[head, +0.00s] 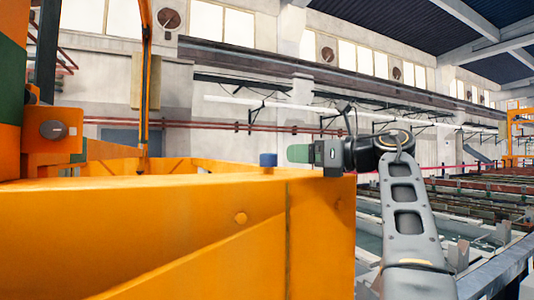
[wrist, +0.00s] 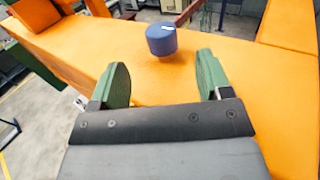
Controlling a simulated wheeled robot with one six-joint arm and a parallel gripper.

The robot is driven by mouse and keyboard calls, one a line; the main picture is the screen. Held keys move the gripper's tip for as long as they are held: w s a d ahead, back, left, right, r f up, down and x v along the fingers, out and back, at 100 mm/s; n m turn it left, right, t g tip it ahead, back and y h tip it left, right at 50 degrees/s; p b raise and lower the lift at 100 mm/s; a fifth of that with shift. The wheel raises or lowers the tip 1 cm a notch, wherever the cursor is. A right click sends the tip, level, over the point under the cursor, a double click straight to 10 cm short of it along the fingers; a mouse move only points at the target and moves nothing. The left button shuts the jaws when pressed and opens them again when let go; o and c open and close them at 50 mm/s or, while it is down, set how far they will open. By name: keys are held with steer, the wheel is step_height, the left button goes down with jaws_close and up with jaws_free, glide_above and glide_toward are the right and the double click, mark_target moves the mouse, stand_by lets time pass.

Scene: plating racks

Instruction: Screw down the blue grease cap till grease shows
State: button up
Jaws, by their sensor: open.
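The blue grease cap (head: 268,159) is a short blue cylinder standing on top of the orange beam (head: 200,195) in the head view. No grease can be seen around the cap.
An orange post with a round grey fitting (head: 53,130) stands at the left. Long rows of tanks and racks (head: 480,200) lie to the right, behind my arm. Grey floor (wrist: 40,120) shows left of the beam in the wrist view. The beam top around the cap is clear.

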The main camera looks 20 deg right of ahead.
mark_target(268, 160)
steer(key=p+x, duration=0.1)
steer(key=x, duration=0.8)
steer(key=shift+w+a+p, duration=0.15)
steer(key=shift+w+p, duration=0.1)
steer(key=shift+p, duration=0.15)
steer(key=c, duration=0.9)
steer(key=shift+m+h, duration=0.3)
steer(key=shift+h, duration=0.1)
steer(key=shift+m+t+h+b, duration=0.3)
steer(key=shift+m+t+h, duration=0.3)
steer(key=shift+t+h, duration=0.15)
steer(key=m+t+h, duration=0.1)
steer(key=m+h, duration=0.1)
steer(key=h, duration=0.1)
steer(key=shift+r+h+p, duration=0.15)
steer(key=shift+h+p, duration=0.2)
steer(key=shift+p, duration=0.05)
steer(key=shift+m+t+h+p, duration=0.25)
steer(key=shift+m+h+p, duration=0.95)
steer(key=shift+m+h, duration=0.8)
steer(key=shift+h, duration=0.8)
